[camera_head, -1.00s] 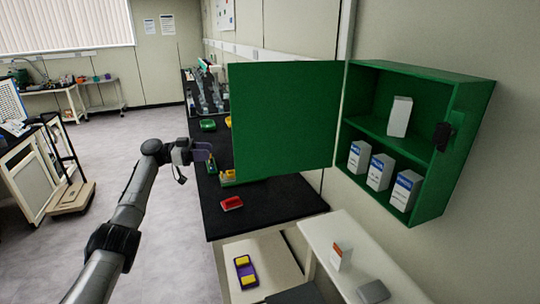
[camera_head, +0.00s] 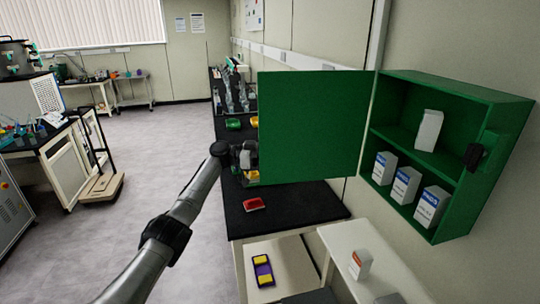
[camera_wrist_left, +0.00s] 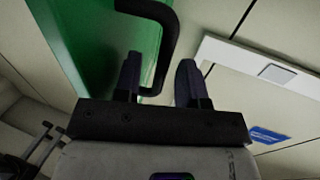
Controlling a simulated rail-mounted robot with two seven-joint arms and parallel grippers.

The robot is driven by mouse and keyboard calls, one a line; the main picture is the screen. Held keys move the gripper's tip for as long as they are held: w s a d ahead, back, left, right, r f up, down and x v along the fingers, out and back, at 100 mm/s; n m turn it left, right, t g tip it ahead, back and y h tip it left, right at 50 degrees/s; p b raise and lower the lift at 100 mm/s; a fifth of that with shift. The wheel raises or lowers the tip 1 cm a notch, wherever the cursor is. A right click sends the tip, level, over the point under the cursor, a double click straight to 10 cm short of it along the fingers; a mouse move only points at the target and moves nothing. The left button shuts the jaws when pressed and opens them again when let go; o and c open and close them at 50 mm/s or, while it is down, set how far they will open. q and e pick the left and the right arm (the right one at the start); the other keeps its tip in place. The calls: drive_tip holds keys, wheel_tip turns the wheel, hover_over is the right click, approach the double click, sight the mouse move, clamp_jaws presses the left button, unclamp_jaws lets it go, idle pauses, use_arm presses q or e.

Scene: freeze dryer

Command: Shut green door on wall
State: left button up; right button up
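The green door (camera_head: 312,125) of the wall cabinet (camera_head: 482,88) stands wide open, swung out to the left of the cabinet. My left gripper (camera_head: 252,156) is at the door's free left edge in the head view, partly hidden behind it. In the left wrist view, the door (camera_wrist_left: 75,40) fills the upper left and carries a black bar handle (camera_wrist_left: 170,30). My left gripper (camera_wrist_left: 158,82) is open, its two dark fingers apart. The lower end of the handle shows between them; I cannot tell whether they touch it. My right gripper is not in view.
White boxes (camera_head: 405,185) stand on the cabinet's shelves. Below the door, a black bench (camera_head: 290,207) holds a red item (camera_head: 254,204).

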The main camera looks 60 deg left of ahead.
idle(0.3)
use_arm(q)
clamp_jaws()
idle(0.4)
